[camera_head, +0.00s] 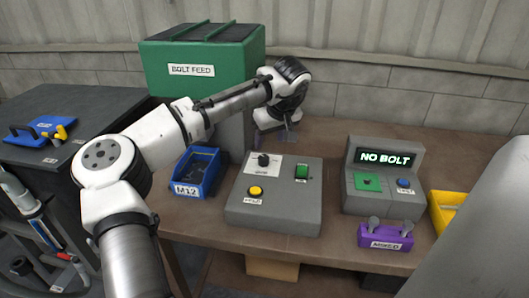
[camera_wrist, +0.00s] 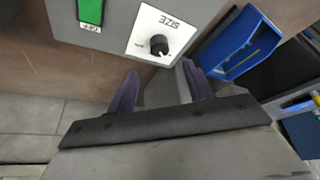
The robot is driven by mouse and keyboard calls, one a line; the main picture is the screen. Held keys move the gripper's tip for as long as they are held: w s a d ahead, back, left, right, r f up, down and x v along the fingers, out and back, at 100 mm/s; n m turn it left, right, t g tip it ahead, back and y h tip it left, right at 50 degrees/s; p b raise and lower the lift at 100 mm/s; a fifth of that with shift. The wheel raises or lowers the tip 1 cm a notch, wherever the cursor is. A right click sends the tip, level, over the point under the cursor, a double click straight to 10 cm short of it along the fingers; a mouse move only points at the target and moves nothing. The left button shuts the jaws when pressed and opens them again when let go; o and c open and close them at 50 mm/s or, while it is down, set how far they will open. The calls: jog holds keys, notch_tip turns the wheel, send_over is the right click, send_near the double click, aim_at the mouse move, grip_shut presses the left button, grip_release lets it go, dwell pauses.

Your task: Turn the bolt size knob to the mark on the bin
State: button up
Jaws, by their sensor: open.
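The black bolt size knob (camera_head: 263,159) sits on a white plate at the upper left of the grey control box (camera_head: 290,215). In the wrist view the knob (camera_wrist: 158,45) shows upside down beside the word SIZE; its small scale marks are too blurred to read. The blue bin (camera_head: 213,182) left of the box carries the label M12; it also shows in the wrist view (camera_wrist: 240,45). My gripper (camera_wrist: 160,85) is open and empty. Its two fingers are apart from the knob, which appears beyond and between them. In the head view my gripper (camera_head: 288,137) is behind the box.
The control box also has a yellow button (camera_head: 255,191) and a green switch (camera_head: 302,171). A display unit (camera_head: 385,175) reads NO BOLT. A purple block (camera_head: 385,238) and a yellow bin (camera_head: 440,210) stand at the right. The green bolt feed (camera_head: 200,90) stands behind.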

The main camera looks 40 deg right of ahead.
aim_at(264, 157)
jog(key=p+x, duration=0.1)
jog(key=x, duration=0.7)
jog(key=shift+w+f+p, duration=0.15)
jog(key=shift+f+p, duration=0.2)
jog(key=c, duration=1)
jog(key=shift+m+h, duration=0.3)
jog(key=shift+m, duration=0.3)
jog(key=shift+p, duration=0.3)
jog(key=shift+a+m+g+h+p, duration=0.1)
jog(key=shift+m+g+h+p, duration=0.25)
jog(key=shift+m, duration=0.75)
jog(key=shift+m+g+h+p, duration=0.15)
jog(key=shift+m+h+p, duration=0.25)
jog(key=shift+m, duration=0.7)
jog(key=shift+w+m+g+h+p, duration=0.1)
jog(key=shift+m+g+h+p, duration=0.25)
jog(key=shift+m, duration=0.7)
jog(key=shift+m+g+h+p, duration=0.1)
jog(key=shift+m+g+p, duration=0.25)
jog(key=shift+m, duration=0.7)
